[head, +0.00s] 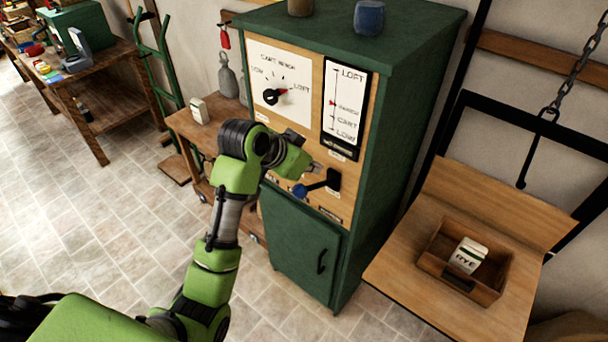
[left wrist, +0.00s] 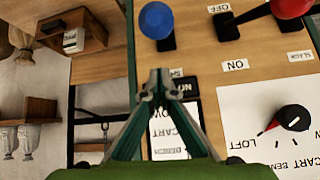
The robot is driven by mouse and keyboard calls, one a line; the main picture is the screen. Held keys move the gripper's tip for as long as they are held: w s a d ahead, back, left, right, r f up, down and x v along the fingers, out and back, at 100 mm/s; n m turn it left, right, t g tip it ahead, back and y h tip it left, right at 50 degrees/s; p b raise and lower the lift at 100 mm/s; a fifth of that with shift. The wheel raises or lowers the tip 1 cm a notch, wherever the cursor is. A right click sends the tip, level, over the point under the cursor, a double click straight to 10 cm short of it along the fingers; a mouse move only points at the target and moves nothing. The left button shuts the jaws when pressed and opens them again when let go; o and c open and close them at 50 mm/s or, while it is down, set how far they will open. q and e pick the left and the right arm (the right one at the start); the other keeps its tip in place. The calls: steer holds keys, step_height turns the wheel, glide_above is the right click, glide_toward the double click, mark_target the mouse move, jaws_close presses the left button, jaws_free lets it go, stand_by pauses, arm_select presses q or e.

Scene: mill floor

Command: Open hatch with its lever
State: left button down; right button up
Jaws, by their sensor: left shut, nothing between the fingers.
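A green cabinet (head: 385,150) with a wooden front panel stands in the middle of the head view. A blue-knobbed lever (head: 300,190) on a black mount sticks out low on the panel; its blue knob (left wrist: 156,20) also shows in the left wrist view. A red-knobbed lever (left wrist: 290,8) is in that view's upper right corner, near an OFF label. My left gripper (head: 316,168) is shut and empty, in front of the panel just above the blue knob; its fingertips (left wrist: 157,84) point towards the panel. I cannot tell which part is the hatch. My right gripper is out of view.
A dial (head: 275,96) and a level gauge (head: 345,105) are on the panel; a green door (head: 300,245) is below. A wooden shelf (head: 400,255) at right bears a tray (head: 430,262) with a RYE box (head: 468,255). A chain (head: 570,75) hangs above. The left floor is clear.

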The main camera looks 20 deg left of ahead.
mark_target(304, 186)
arm_select(q)
steer(key=shift+s+a+f+p, duration=0.2)
steer(key=shift+s+f+p, duration=0.1)
steer(key=shift+f+p, duration=0.15)
steer(key=shift+s+a+f+p, duration=0.15)
steer(key=shift+s+f+p, duration=0.15)
steer(key=shift+f, duration=0.25)
steer(key=shift+s+a+f, duration=0.25)
steer(key=shift+s+a, duration=0.05)
steer(key=shift+s, duration=0.35)
steer(key=shift+w+f, duration=0.1)
steer(key=shift+f, duration=0.1)
